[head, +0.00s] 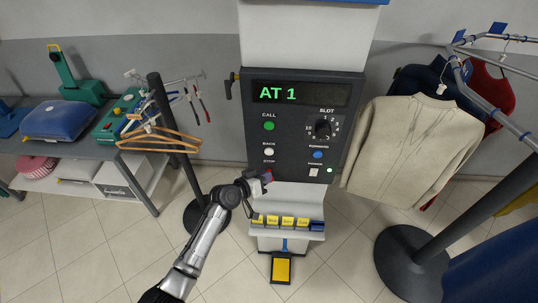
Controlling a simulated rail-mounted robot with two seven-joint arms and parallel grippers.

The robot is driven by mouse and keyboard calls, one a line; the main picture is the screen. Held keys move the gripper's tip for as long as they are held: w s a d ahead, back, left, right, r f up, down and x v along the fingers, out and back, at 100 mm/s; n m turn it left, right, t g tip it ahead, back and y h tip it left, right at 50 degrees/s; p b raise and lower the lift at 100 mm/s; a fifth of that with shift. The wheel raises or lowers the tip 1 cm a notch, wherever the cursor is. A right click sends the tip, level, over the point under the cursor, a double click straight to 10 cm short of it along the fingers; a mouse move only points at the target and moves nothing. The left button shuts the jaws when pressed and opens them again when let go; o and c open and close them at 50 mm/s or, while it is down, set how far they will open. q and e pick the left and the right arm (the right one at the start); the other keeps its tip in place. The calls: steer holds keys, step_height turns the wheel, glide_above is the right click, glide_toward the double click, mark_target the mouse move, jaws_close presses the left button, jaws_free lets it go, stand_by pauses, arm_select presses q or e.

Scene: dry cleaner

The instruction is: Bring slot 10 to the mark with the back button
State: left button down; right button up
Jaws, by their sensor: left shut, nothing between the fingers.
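The control panel (341,120) faces me, with a display (300,93) reading "AT 1" in green. The white back button (269,152) is at the panel's lower left, between the "BACK" and "STOP" labels. The green call button (269,126) is above it. The slot dial (323,129) and the blue forward button (317,155) are on the right. My left gripper (266,177) is shut and empty, just below the back button; whether it touches the panel cannot be told. My right gripper is not in view. Slot 10 itself cannot be made out.
A shelf with yellow tags (287,222) juts out below the panel, above a yellow foot pedal (282,269). A stand with wooden hangers (158,140) is at left. A rail with a beige sweater (415,145) is at right. A power switch (314,172) sits low on the panel.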

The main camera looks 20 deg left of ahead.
mark_target(269, 152)
arm_select(q)
steer(key=w+b, duration=0.1)
steer(key=w, duration=0.1)
steer(key=w+a+b, duration=0.1)
steer(key=w+b, duration=0.1)
steer(key=w+a+b, duration=0.1)
steer(key=w+b, duration=0.1)
steer(key=shift+w, duration=0.25)
steer(key=shift+d, duration=0.1)
stand_by(0.5)
stand_by(0.8)
stand_by(0.7)
steer(key=shift+w+b, duration=0.35)
steer(key=shift+b, duration=0.35)
